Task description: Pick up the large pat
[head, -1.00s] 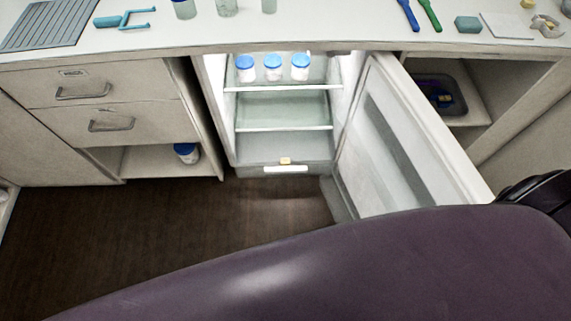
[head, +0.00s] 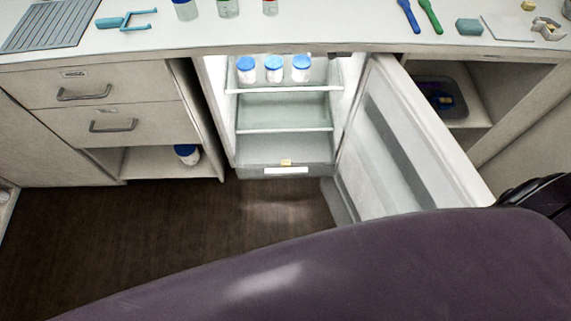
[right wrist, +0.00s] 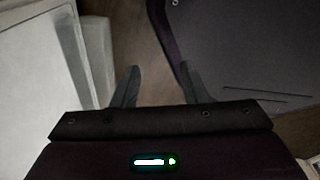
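A small yellow pat (head: 286,162) sits at the front edge of the open fridge's bottom in the head view. Another pale yellow pat (head: 528,5) is on the counter at the top right, and a small yellowish piece (head: 446,100) lies in a dark bin in the right cubby. I cannot tell for sure which is the large pat. My right gripper (right wrist: 160,88) shows in the right wrist view with its two fingers apart and nothing between them. My left gripper is not in view.
The fridge door (head: 415,150) stands open to the right. Blue-lidded jars (head: 273,70) stand on the top fridge shelf. The counter (head: 330,28) holds jars, tools, a blue block (head: 469,26) and a white board (head: 506,27). Brown floor (head: 180,235) in front is clear.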

